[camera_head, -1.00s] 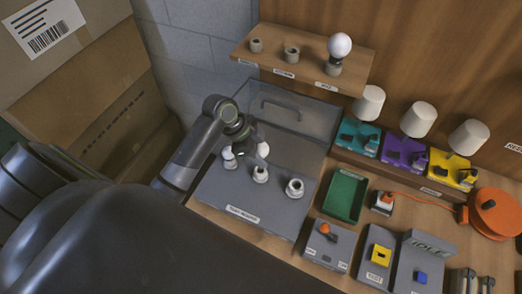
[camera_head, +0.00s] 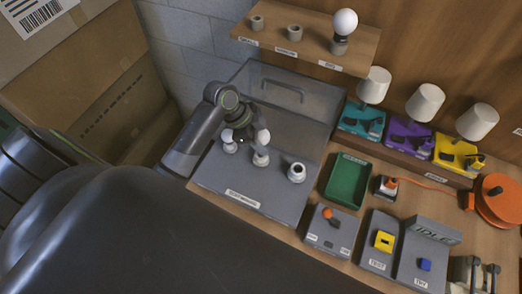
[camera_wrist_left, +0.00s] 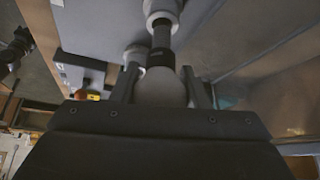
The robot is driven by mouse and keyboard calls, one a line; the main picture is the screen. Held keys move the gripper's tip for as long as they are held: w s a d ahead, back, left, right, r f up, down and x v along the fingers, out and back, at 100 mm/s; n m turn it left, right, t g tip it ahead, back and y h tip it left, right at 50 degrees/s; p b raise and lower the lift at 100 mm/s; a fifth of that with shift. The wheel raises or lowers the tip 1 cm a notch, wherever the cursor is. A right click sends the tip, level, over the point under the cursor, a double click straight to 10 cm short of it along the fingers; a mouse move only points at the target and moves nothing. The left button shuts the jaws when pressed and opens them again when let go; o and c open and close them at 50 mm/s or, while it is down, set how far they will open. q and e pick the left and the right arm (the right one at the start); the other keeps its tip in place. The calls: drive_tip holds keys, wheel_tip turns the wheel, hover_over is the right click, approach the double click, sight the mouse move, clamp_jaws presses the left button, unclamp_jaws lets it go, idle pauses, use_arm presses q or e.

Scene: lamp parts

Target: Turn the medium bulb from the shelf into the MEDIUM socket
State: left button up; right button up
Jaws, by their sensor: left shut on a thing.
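The medium bulb (camera_head: 262,136) has a white globe and is held over the middle socket (camera_head: 261,157) of the grey panel (camera_head: 215,178). My left gripper (camera_head: 252,131) is shut on it. In the left wrist view the globe (camera_wrist_left: 160,88) sits between the two fingers, its dark collar and grey neck pointing at a pale socket ring (camera_wrist_left: 161,12). The neck reaches or nearly reaches that ring; I cannot tell if it is threaded in. The socket's label is unreadable. My right gripper is not in view.
A white-topped socket (camera_head: 229,141) is left of the middle one, partly behind my gripper; an open larger socket (camera_head: 296,172) is right. The shelf (camera_head: 310,45) holds two empty holders and one large bulb (camera_head: 344,22). A green tray (camera_head: 347,181) stands right of the panel.

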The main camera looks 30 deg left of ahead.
use_arm(q)
drive_tip(key=shift+f+b, duration=0.85)
drive_tip(key=shift+f, duration=0.45)
drive_tip(key=shift+f, duration=0.55)
idle(1.0)
drive_tip(key=shift+o, duration=1.1)
drive_tip(key=shift+c, duration=1.1)
drive_tip(key=shift+s+f, duration=0.1)
drive_tip(key=shift+f, duration=0.15)
